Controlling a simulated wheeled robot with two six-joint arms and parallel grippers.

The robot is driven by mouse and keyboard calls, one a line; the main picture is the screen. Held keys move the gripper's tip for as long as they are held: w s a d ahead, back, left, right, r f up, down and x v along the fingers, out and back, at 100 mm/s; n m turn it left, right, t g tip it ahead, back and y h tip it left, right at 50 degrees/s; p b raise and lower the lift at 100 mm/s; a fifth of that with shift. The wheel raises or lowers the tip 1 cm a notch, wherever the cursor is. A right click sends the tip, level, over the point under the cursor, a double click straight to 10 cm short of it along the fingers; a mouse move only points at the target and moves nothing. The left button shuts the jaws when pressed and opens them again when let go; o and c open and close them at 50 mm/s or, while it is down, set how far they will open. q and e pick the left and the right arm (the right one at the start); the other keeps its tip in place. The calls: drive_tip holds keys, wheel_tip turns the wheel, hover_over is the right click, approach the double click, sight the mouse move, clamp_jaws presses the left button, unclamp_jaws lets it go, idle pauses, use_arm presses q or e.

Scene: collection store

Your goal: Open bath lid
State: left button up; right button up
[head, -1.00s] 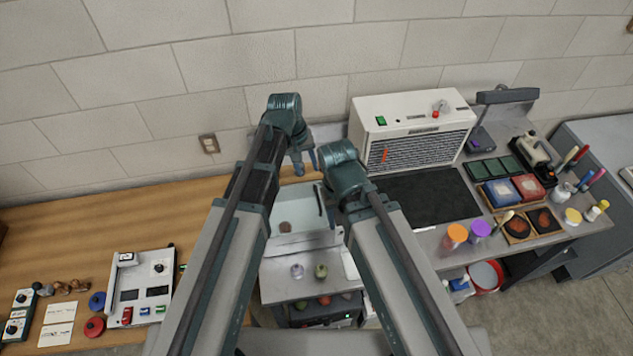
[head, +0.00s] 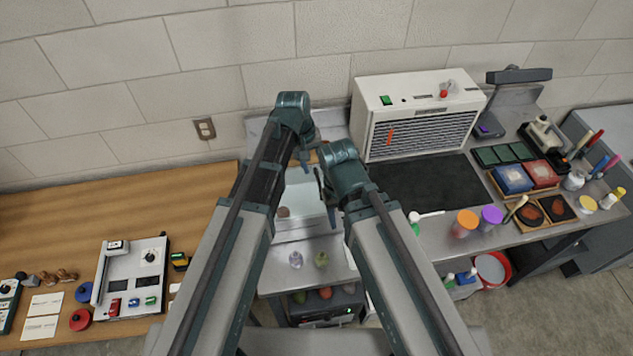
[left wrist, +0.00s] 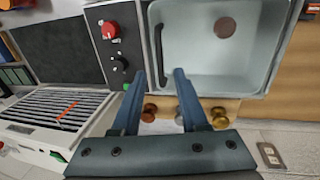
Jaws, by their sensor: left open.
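The bath (head: 303,228) is a pale grey rectangular basin on the bench, partly hidden behind my arms in the head view. In the left wrist view the bath (left wrist: 262,75) shows at top right, with a clear-looking cover, a brown round disc inside and a dark bar handle (left wrist: 159,52) along its left side. The lid looks closed, though its clear surface is hard to make out. My left gripper (left wrist: 160,74) is open and empty, its two fingertips just short of the handle's end, apart from it as far as I can tell. My right gripper's fingers are mostly hidden behind its wrist.
A white grilled box (head: 418,115) and a dark mat (head: 425,190) stand to the right. The wooden bench at left has free room.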

sight(318, 179)
use_arm(q)
drive_tip(key=f+b, duration=0.2)
drive_tip(key=d+f+b, duration=0.1)
drive_tip(key=f+b, duration=0.1)
drive_tip(key=f, duration=0.1)
drive_tip(key=shift+w, duration=0.1)
clamp_jaws()
idle(1.3)
